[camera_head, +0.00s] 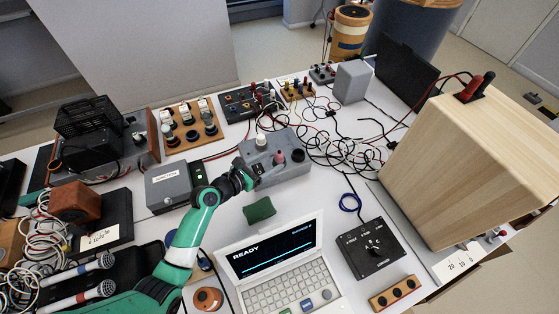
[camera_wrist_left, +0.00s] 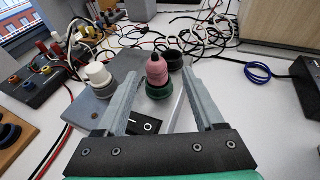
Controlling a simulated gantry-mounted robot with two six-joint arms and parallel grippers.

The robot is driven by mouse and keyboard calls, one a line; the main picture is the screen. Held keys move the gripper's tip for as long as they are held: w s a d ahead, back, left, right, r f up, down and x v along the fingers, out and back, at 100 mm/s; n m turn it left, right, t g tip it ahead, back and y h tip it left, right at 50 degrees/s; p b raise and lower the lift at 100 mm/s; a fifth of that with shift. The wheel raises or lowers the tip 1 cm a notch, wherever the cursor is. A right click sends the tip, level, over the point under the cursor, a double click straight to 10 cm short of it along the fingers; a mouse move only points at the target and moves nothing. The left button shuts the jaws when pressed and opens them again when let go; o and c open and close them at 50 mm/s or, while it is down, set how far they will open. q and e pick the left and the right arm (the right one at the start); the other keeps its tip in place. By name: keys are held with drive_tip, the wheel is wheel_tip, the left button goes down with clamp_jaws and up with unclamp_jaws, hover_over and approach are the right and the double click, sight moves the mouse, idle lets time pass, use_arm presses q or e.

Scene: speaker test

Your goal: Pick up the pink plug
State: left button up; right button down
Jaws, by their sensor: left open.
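The pink plug (camera_head: 279,157) stands upright on the grey box (camera_head: 292,172) in the middle of the table. In the left wrist view the pink plug (camera_wrist_left: 156,70) has a dark tip and sits in a dark green socket (camera_wrist_left: 158,90). My left gripper (camera_head: 259,182) is at the front left of the plug, over the box. In the wrist view its two fingers (camera_wrist_left: 165,95) are apart, with the plug between and beyond them. Nothing is held. My right gripper is in neither view.
A rocker switch (camera_wrist_left: 143,123) is on the box's front. The laptop (camera_head: 285,265) is in front, the wooden speaker (camera_head: 465,165) at right. Loose cables lie behind.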

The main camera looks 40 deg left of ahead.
sight(276, 156)
use_arm(q)
drive_tip(key=b+x, duration=0.1)
drive_tip(key=x, duration=0.1)
drive_tip(key=b+x, duration=0.2)
drive_tip(key=x, duration=0.1)
drive_tip(key=shift+w+a+r, duration=0.1)
drive_tip(key=shift+w+a, duration=0.1)
drive_tip(key=shift+a, duration=0.05)
clamp_jaws()
